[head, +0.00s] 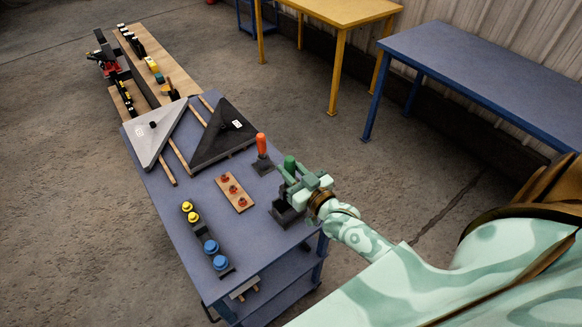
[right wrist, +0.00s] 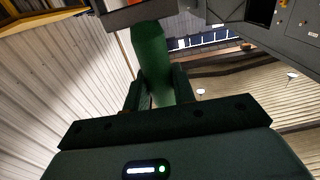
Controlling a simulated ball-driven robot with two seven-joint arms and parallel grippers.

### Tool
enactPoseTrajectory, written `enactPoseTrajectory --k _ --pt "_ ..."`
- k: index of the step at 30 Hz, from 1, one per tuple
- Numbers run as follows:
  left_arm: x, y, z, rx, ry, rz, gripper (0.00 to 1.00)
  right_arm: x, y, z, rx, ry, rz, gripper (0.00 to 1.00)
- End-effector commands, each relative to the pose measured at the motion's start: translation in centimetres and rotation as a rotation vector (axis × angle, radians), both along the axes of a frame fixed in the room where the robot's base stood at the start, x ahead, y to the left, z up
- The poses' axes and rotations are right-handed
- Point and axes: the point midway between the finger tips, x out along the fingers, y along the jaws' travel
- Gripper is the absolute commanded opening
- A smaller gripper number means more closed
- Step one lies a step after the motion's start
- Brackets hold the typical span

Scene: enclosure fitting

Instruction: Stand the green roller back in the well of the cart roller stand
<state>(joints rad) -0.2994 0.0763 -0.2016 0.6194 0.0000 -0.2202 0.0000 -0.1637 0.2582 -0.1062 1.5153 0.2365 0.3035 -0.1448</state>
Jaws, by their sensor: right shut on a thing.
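The green roller (head: 290,163) stands roughly upright in my right gripper (head: 298,183), its rounded top showing above the jaws in the head view. In the right wrist view the roller (right wrist: 150,55) runs between the two fingers of my right gripper (right wrist: 157,88), which is shut on it. A dark block-like stand (head: 287,215) is on the cart's right edge, just below the gripper. The gripper hides the roller's lower end and the stand's top, so I cannot tell whether the roller is inside the well. My left gripper is not in view.
An orange-handled piece (head: 262,144) stands in a dark base close behind the gripper. On the blue cart (head: 175,248) are a wooden board with red pieces (head: 234,191), a strip with yellow and blue knobs (head: 205,240), and grey (head: 155,140) and black (head: 222,140) triangular panels.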

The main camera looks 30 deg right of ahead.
Motion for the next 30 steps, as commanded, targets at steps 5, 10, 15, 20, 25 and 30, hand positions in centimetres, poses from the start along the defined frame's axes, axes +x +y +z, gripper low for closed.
enactPoseTrajectory --k 5,10,15,20,25,30 --pt "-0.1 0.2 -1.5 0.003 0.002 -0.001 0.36 0.0 0.0 -1.7 0.0 -0.002 0.0 0.0" --pt "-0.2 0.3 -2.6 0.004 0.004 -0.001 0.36 0.0 0.0 -3.2 0.0 -0.002 0.0 0.0" --pt "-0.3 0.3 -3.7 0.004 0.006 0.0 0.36 0.0 0.0 -4.6 0.0 -0.002 0.0 0.0" --pt "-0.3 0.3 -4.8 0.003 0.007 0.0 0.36 0.0 0.0 -5.9 0.001 -0.002 0.0 0.0" --pt "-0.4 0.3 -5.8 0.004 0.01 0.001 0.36 0.0 0.0 -7.3 0.0 -0.001 0.0 0.0" --pt "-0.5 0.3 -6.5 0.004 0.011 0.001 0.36 0.0 0.0 -8.3 0.0 -0.002 0.0 0.0"
